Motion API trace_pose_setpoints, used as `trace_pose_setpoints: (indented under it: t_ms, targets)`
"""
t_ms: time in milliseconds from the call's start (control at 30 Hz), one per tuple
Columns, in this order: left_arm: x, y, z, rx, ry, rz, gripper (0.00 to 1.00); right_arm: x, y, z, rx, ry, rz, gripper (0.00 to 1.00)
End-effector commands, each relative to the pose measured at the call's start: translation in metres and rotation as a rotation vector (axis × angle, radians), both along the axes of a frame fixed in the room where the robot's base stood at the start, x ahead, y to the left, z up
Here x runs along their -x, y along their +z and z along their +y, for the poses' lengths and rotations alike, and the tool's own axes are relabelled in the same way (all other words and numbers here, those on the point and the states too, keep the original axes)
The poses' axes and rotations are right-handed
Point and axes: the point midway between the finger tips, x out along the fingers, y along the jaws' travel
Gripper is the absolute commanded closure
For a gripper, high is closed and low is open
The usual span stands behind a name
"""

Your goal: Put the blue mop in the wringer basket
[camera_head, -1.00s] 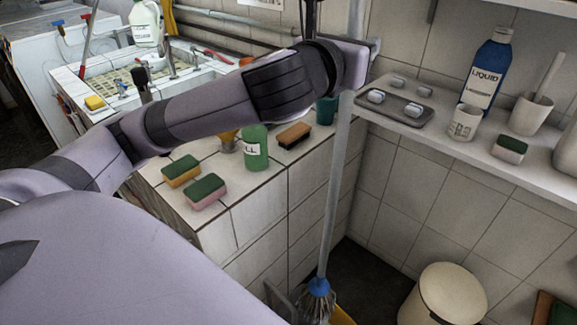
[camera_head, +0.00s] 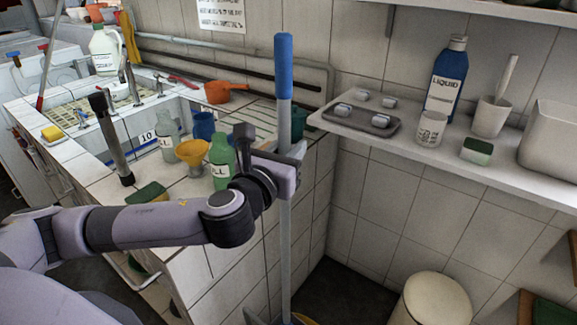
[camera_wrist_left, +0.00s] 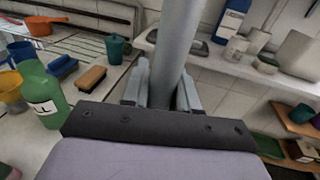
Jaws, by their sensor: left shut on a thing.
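The mop has a pale grey pole with a blue grip (camera_head: 284,68) at its top and stands nearly upright in the head view. My left gripper (camera_head: 287,172) is shut around the pole, well below the blue grip. The left wrist view shows the pole (camera_wrist_left: 177,45) between the two fingers (camera_wrist_left: 160,97). The mop head is cut off by the bottom edge of the head view. A small yellow edge (camera_head: 306,320) shows beside the pole's foot; whether it belongs to the wringer basket I cannot tell. My right gripper is out of view.
A tiled counter (camera_head: 225,275) with a green bottle (camera_head: 221,163), a yellow funnel (camera_head: 192,152) and sponges lies left of the pole. A wall shelf (camera_head: 400,140) with a blue bottle (camera_head: 446,82) is at the right. A cream bin (camera_head: 430,300) stands on the floor below it.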

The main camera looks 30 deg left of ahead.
Motion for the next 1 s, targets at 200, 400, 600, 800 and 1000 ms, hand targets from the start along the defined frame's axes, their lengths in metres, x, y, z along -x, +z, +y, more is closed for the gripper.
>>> trace_pose_setpoints:
  t_ms: [200, 400, 600, 800, 1000]
  targets:
    - [0.000, -0.029, 0.000, 0.000, -0.001, -0.001, 1.00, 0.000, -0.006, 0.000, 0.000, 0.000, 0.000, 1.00]
    - [0.000, -0.030, -0.001, 0.002, -0.002, -0.003, 1.00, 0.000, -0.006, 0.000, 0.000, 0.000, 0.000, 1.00]
    - [0.000, -0.033, -0.001, 0.001, -0.001, -0.002, 1.00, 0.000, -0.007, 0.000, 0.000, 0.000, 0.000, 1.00]
    - [0.000, -0.035, 0.000, 0.001, -0.001, 0.003, 0.46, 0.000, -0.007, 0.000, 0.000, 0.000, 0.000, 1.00]
    - [0.000, -0.034, 0.000, 0.000, -0.001, 0.003, 0.46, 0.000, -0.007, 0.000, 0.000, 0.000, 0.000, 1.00]
